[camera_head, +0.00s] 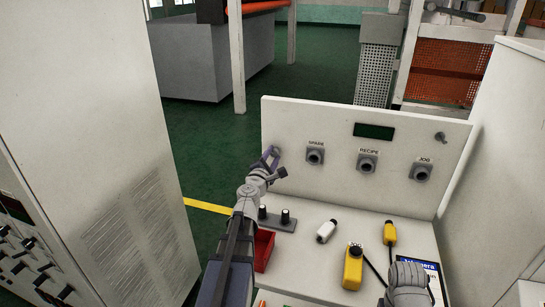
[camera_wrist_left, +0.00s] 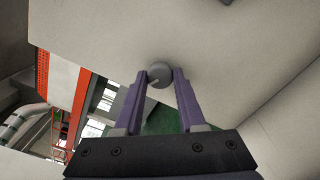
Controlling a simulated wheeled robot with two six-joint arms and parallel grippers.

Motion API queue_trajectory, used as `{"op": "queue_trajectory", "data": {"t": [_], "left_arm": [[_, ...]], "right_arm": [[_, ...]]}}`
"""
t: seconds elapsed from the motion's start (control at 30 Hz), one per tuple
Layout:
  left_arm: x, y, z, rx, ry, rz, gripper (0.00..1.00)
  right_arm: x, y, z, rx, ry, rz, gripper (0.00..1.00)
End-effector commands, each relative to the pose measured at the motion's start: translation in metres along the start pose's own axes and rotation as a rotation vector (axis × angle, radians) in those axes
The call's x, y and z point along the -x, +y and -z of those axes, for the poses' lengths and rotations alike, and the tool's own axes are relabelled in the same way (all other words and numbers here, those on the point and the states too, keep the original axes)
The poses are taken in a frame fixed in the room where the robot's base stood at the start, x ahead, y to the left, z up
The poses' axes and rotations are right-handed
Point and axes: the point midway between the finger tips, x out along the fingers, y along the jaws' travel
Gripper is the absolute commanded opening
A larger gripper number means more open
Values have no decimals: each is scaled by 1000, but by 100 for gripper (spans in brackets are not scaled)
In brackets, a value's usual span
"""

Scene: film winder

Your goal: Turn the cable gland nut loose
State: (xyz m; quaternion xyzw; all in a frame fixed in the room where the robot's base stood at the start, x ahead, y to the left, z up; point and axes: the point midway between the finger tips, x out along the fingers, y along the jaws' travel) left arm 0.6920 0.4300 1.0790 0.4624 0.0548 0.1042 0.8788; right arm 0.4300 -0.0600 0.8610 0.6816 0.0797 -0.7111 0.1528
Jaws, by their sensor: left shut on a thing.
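The cable gland nut appears as a small round grey piece (camera_wrist_left: 160,75) with a pale slot on its face, in the left wrist view. My left gripper (camera_wrist_left: 161,79) is shut on it, with one purple finger on each side near the tips. In the head view this gripper (camera_head: 271,156) is at the left end of the upright white panel (camera_head: 340,187), and the nut is mostly hidden by the fingers. Only a grey link of my right arm shows at the bottom right of the head view; its fingers do not show.
White cabinets stand either side.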

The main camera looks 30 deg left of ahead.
Motion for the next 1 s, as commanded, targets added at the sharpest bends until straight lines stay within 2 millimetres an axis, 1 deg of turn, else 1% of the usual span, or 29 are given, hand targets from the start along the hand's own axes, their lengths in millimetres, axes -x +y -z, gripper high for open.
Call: {"op": "queue_trajectory", "data": {"t": [0.33, 0.37, 0.6, 0.63, 0.87, 1.0], "left_arm": [[1, -1, 0, 3, -1, 0, 0], [1, -1, 0, 3, -1, 0, 40], [1, 0, 0, 3, 0, 0, 67], [1, 0, 0, 2, 0, 0, 69], [1, 0, 0, 2, 0, 0, 69], [5, -1, -1, 2, -1, 1, 69]], "right_arm": [[0, 0, 0, 0, 0, 0, 50], [0, 0, 0, 0, 0, 0, 50], [0, 0, 0, 0, 0, 0, 50], [0, 0, 0, 0, 0, 0, 50], [0, 0, 0, 0, 0, 0, 50], [0, 0, 0, 0, 0, 0, 50]]}}
